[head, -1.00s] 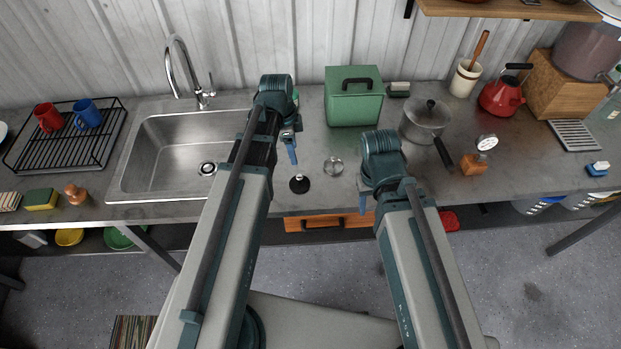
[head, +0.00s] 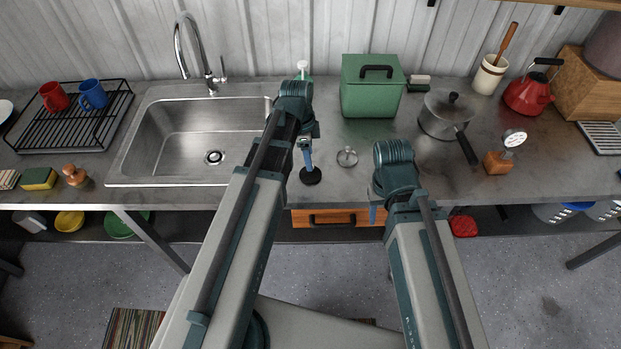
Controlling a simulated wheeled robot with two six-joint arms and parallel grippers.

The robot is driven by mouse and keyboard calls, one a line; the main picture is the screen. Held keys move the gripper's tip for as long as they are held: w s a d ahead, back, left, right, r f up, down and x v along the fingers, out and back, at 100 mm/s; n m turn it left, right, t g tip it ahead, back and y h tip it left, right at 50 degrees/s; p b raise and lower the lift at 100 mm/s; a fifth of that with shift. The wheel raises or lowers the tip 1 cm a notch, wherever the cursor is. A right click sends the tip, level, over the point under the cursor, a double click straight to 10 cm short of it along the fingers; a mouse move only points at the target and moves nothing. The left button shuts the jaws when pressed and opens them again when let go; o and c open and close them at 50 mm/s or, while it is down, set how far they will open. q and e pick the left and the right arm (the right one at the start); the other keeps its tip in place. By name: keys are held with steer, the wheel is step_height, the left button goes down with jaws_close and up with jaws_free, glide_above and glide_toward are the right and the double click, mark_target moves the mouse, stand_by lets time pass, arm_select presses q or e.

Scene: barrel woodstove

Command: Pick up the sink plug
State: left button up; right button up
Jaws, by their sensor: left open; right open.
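A round black sink plug (head: 310,177) lies on the metal counter to the right of the sink. My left gripper (head: 309,162) is open, with its blue fingers pointing down over the plug and hiding its upper middle. I cannot tell whether the fingers touch the plug. My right gripper (head: 375,213) is open and empty near the counter's front edge, to the right of the plug.
A small round metal piece (head: 347,157) lies right of the plug. The steel sink (head: 160,145) is to the left. A green box (head: 369,98) and a lidded pot (head: 442,118) stand behind. Bare counter (head: 435,178) shows right of my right gripper.

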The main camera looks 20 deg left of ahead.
arm_select(q)
steer(key=f+b, duration=0.5)
steer(key=shift+d+f, duration=0.15)
steer(key=shift+d, duration=0.1)
jaws_close()
stand_by(0.4)
